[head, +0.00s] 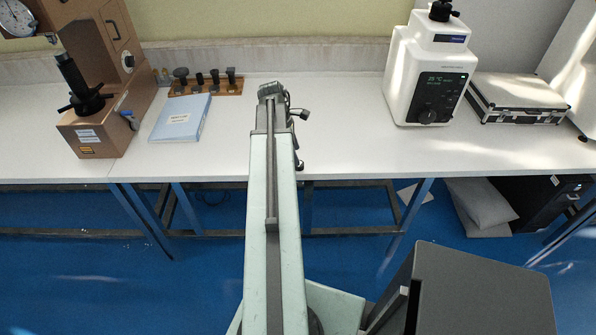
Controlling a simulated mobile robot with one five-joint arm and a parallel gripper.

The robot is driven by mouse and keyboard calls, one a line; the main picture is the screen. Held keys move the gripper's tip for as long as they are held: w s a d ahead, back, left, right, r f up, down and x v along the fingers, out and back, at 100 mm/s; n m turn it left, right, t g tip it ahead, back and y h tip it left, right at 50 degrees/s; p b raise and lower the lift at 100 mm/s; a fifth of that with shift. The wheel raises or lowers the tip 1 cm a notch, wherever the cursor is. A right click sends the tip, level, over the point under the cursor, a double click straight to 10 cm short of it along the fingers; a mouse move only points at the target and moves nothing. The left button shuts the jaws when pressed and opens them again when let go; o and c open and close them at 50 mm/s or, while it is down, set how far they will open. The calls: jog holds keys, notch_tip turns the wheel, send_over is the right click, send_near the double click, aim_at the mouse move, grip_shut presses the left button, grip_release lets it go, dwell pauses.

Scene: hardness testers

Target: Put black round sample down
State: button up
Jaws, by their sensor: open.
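My arm reaches forward over the white table. My gripper (297,118) is at its far end, above the middle of the tabletop (345,125). Only small dark parts of it show along the right side of the arm, and the arm hides the rest. The jaws are open. I cannot make out a black round sample in this view. The area under and behind the arm's end is hidden.
A brown hardness tester (97,130) stands at the left, beside a blue-and-white booklet (180,118) and a wooden holder (232,90) with several dark pieces. A white instrument (410,75) and a silver case (515,95) stand right. The table between is clear.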

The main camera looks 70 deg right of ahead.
jog(key=b+x, duration=0.4)
jog(key=x, duration=0.1)
jog(key=shift+a+f+b, duration=0.15)
jog(key=shift+b, duration=0.15)
jog(key=shift+s+r, duration=0.1)
jog(key=shift+r, duration=0.1)
grip_shut()
